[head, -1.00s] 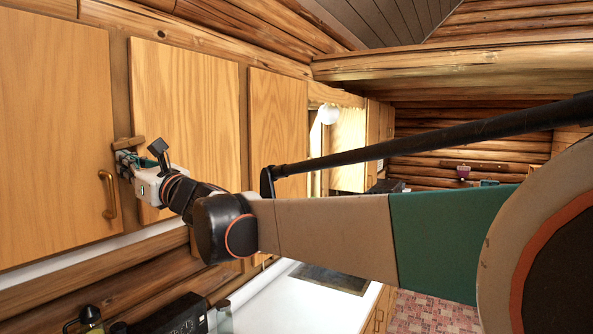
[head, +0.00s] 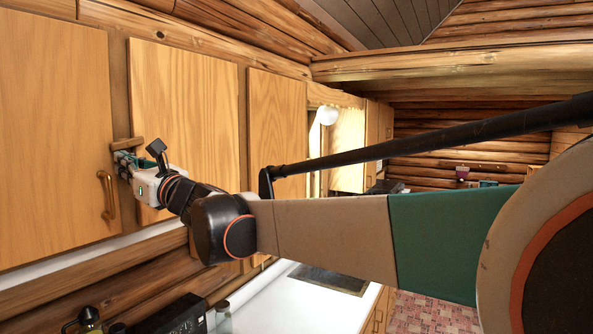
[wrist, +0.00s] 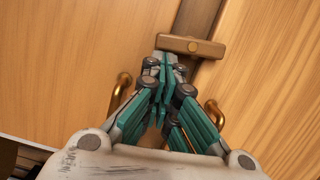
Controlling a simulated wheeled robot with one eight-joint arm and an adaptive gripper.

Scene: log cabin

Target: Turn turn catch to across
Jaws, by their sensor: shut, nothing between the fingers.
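The turn catch is a short wooden bar (wrist: 205,47) with a round brass pivot, mounted on the frame strip (wrist: 198,18) between two cabinet doors. In the wrist view it lies crosswise over the strip. It also shows in the head view (head: 127,143), nearly level, just above my gripper (head: 122,160). In the wrist view my gripper (wrist: 166,60) is shut and empty, its fingertips at the lower edge of the bar's left part. They look close to or against it; I cannot tell whether they touch.
The left door (head: 50,150) and the right door (head: 185,110) are flat light wood and look closed. A brass handle (head: 108,195) sticks out below the catch on the left door; another handle (wrist: 214,113) is on the right door. A white counter (head: 290,300) lies below.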

